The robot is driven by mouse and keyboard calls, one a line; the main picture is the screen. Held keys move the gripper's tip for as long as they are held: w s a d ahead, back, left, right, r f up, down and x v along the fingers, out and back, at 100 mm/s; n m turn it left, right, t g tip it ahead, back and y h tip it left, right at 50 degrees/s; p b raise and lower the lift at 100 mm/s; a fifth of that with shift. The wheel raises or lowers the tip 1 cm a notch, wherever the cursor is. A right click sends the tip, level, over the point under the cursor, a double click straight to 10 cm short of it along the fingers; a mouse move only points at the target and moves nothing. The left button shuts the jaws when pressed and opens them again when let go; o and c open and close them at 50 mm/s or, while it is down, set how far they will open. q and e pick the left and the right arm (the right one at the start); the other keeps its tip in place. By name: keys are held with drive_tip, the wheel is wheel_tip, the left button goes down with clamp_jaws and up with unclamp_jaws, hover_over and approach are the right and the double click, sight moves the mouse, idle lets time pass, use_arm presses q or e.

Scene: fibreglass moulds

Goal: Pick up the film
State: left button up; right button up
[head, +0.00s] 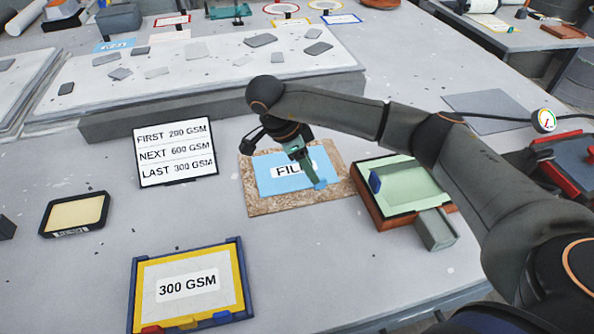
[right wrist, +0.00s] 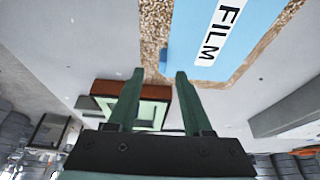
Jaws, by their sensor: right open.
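The film is a light blue sheet (head: 266,178) with a white label, lying flat on a brown speckled board (head: 262,204). A small blue tab (head: 320,184) stands at its right front edge. My right gripper (head: 313,178) reaches down over the film near this tab and covers part of the label. In the right wrist view its two green fingers (right wrist: 159,74) are apart with nothing clamped between them. The film (right wrist: 190,38) lies just beyond the fingertips, and its darker blue tab (right wrist: 163,61) shows in line with the gap. I cannot tell whether the fingers touch it. My left gripper is not in view.
A tray with a green inside (head: 415,190) stands right of the board, under my forearm. A yellow 300 GSM frame (head: 148,290) lies in front left. A sign (head: 175,152) and a small black tray (head: 75,231) stand left. A raised slab (head: 215,105) runs behind.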

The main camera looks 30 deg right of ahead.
drive_tip(key=x, duration=0.5)
drive_tip(key=shift+w+p, duration=0.2)
drive_tip(key=shift+p, duration=0.1)
drive_tip(key=shift+c, duration=0.2)
clamp_jaws()
